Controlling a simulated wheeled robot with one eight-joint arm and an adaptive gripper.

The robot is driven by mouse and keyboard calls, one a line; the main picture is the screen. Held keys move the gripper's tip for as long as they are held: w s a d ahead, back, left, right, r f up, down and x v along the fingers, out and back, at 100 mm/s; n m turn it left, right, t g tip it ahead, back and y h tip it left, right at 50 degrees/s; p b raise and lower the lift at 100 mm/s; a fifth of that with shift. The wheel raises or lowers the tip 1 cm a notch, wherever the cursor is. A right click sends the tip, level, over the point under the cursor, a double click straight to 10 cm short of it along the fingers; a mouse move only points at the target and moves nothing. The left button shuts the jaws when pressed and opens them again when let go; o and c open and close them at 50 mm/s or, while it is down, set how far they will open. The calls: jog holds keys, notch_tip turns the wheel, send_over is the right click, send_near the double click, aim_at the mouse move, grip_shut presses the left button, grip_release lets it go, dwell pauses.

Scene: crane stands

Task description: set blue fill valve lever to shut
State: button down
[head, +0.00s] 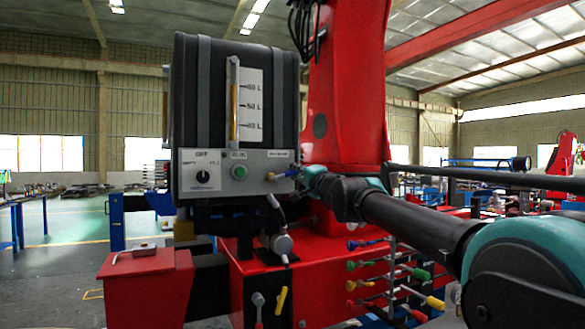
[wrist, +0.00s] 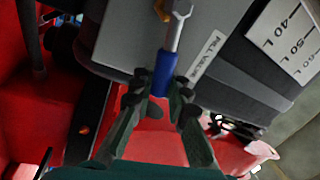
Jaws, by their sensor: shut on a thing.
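The blue fill valve lever (wrist: 163,74) has a blue sleeve on a metal shaft (wrist: 174,36) that runs to a bolt on the grey panel at the top of the wrist view. The white fill valve label (wrist: 206,58) is beside it. My gripper (wrist: 161,98) is shut on the blue sleeve, with one finger on each side; the fingertips hide part of its lower end. In the head view my gripper (head: 301,178) reaches in from the right to the panel's right end. The small lever (head: 289,174) shows there only partly, lying roughly sideways.
The dark tank (head: 200,95) has a level gauge (head: 235,100). The panel carries a black dial (head: 203,177) and a green button (head: 239,172). Several coloured levers (head: 390,270) stick out below my arm. A red box (head: 145,280) stands at lower left.

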jog(key=shift+d+f+m+h, duration=0.1)
jog(key=shift+f+m+h, duration=0.15)
jog(key=shift+f+m, duration=0.5)
jog(key=shift+f+m+h, duration=0.25)
jog(key=shift+f+m, duration=0.05)
jog(key=shift+m, duration=0.85)
jog(key=shift+t, duration=0.3)
jog(key=c, duration=1.4)
grip_release()
jog(key=shift+c, duration=0.2)
jog(key=v, duration=1.2)
